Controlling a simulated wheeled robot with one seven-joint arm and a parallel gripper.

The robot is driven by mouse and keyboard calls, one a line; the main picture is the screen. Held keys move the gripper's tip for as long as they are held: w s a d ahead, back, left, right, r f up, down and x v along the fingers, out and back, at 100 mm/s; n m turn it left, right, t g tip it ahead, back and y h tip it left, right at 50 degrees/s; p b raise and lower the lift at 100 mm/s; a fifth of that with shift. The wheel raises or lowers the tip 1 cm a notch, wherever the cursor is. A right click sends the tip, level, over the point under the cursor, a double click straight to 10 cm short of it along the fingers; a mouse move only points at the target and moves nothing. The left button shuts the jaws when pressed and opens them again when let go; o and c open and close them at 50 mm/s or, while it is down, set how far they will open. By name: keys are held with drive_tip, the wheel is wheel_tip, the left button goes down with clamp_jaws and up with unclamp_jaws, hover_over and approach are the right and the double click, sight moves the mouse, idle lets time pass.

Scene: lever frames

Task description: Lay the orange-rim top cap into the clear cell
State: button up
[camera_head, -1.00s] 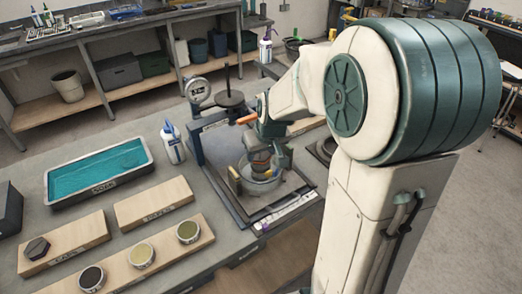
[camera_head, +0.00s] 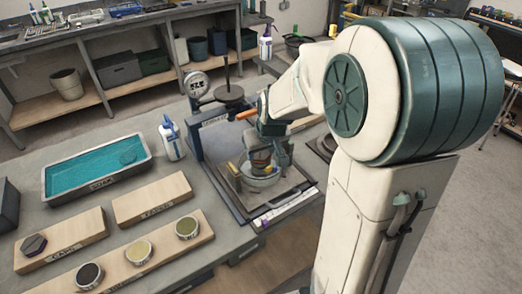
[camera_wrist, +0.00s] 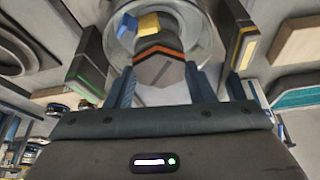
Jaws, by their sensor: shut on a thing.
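My gripper (camera_wrist: 161,82) is shut on the orange-rim top cap (camera_wrist: 160,68), a dark hexagonal piece with an orange band, held between its two blue fingers. The cap also shows in the head view (camera_head: 261,158), at the mouth of the clear cell (camera_head: 262,183). The clear cell's round wall (camera_wrist: 203,38) curves around the cap's far side in the wrist view. A yellow piece (camera_wrist: 149,22) and a blue piece show inside the cell beyond the cap. I cannot tell whether the cap touches what lies below it.
The cell stands in a press frame with a dial gauge (camera_head: 196,84) and a dark round plate (camera_head: 230,92). A white bottle (camera_head: 171,140) stands left of it. A tray of teal liquid (camera_head: 75,177) and wooden blocks (camera_head: 152,199) with several small cups lie further left.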

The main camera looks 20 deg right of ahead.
drive_tip(key=shift+f, duration=0.15)
idle(0.4)
drive_tip(key=o, duration=1.2)
drive_tip(key=shift+o, duration=0.2)
drive_tip(key=a+v, duration=0.1)
drive_tip(key=v, duration=1.3)
drive_tip(key=s+f+m, duration=0.1)
drive_tip(key=s+f, duration=0.2)
drive_tip(key=s, duration=0.4)
drive_tip(key=s+f+m+g, duration=0.1)
drive_tip(key=s+f, duration=0.3)
drive_tip(key=s, duration=0.3)
drive_tip(key=shift+s+g+h+b, duration=0.3)
drive_tip(key=shift+s+h, duration=0.05)
drive_tip(key=shift+h, duration=0.05)
